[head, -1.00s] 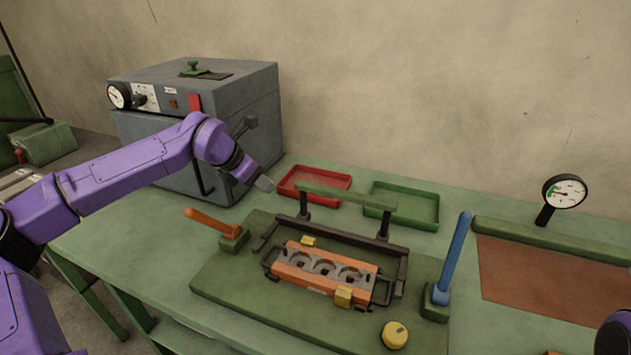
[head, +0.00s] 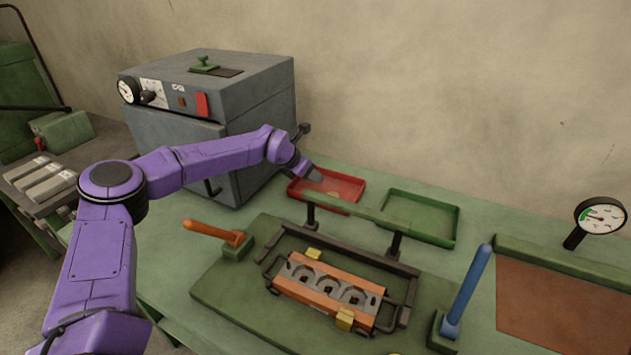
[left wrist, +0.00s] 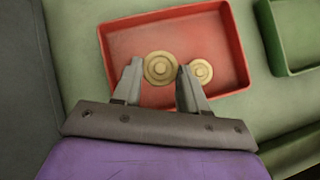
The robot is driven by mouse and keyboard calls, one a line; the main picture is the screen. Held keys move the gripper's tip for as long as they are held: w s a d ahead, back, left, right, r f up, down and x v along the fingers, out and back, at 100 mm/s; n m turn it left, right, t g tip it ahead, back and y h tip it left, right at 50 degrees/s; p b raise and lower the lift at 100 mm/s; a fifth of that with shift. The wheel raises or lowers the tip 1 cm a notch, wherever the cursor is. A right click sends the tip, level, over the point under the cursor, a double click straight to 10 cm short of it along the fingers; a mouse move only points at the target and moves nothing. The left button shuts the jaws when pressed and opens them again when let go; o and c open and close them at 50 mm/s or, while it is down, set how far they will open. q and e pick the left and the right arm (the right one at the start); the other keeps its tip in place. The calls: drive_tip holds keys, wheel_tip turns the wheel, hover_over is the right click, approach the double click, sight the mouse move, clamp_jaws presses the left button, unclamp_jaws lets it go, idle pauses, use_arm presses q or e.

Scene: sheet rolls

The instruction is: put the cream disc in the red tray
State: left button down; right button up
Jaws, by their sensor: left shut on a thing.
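The red tray (head: 350,186) lies on the green bench beside the grey machine, and it fills the middle of the left wrist view (left wrist: 200,32). My left gripper (head: 316,176) is over the tray's left part. In the left wrist view its fingers (left wrist: 158,72) are shut on a round cream disc (left wrist: 160,67). A second, similar disc (left wrist: 201,71) lies in the tray just right of the right finger. I cannot tell how far the held disc is above the tray floor. My right gripper is out of view.
A green tray (head: 455,224) stands right of the red one. In front are a frame with a green bar (head: 350,210), an orange block with holes (head: 330,292), an orange lever (head: 210,230) and a blue lever (head: 468,290). The grey machine (head: 250,110) stands close left.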

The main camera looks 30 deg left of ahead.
use_arm(q)
drive_tip(key=f, duration=0.1)
drive_tip(key=w+f+p, duration=0.1)
drive_tip(key=f, duration=0.2)
drive_tip(key=shift+w+f+p, duration=0.15)
drive_tip(key=shift+w+p, duration=0.1)
drive_tip(key=shift+p, duration=0.05)
drive_tip(key=shift+f, duration=0.3)
drive_tip(key=c, duration=0.6)
unclamp_jaws()
drive_tip(key=shift+d, duration=0.1)
drive_tip(key=shift+r, duration=0.1)
drive_tip(key=b+v, duration=0.1)
drive_tip(key=v, duration=1)
drive_tip(key=shift+s+r, duration=0.25)
drive_tip(key=shift+s, duration=0.05)
